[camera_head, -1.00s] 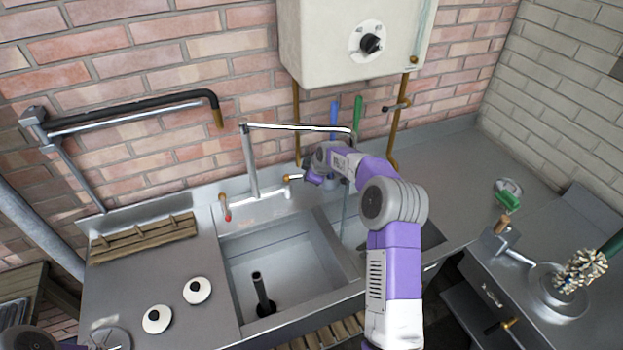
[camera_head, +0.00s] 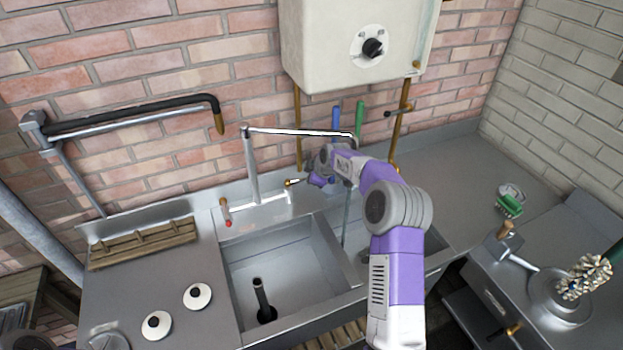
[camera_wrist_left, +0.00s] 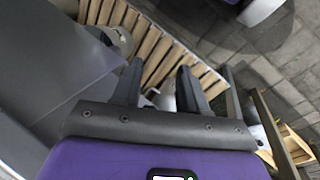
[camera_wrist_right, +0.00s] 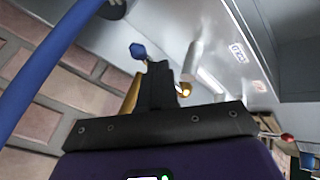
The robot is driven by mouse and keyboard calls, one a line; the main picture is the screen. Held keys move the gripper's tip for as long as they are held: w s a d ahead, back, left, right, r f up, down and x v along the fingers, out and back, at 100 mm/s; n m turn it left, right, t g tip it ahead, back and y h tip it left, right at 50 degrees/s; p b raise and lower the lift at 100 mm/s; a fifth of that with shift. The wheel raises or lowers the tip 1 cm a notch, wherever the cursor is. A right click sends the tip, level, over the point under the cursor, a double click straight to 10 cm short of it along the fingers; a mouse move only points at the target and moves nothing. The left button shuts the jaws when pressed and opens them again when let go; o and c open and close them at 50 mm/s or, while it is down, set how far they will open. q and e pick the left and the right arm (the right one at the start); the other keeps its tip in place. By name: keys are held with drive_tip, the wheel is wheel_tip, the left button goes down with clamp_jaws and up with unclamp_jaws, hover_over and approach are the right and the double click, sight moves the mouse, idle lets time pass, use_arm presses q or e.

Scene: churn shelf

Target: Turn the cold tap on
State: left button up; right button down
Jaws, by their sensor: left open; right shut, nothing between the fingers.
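The sink tap has a tall swivel spout (camera_head: 251,165) and a red-tipped hot handle (camera_head: 226,212) at its left. The cold handle (camera_head: 290,183) is at its right, brass at the visible end; its blue tip (camera_wrist_right: 138,50) shows in the right wrist view. My right gripper (camera_wrist_right: 160,75) is shut and empty, right beside the cold handle and partly covering it; I cannot tell if they touch. A thin pale line (camera_head: 345,225) drops over the right basin; I cannot tell if it is water. My left gripper (camera_wrist_left: 158,85) is open and empty, above wooden slats.
A steel sink (camera_head: 280,270) has two basins, the left with a standing pipe (camera_head: 262,298). A white heater (camera_head: 350,45) hangs above. Blue and green brush handles stand behind my right wrist. A wooden rack (camera_head: 143,240) lies left; a side bench (camera_head: 530,290) stands right.

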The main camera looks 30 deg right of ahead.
drive_tip(key=v, duration=0.7)
drive_tip(key=shift+a, duration=0.2)
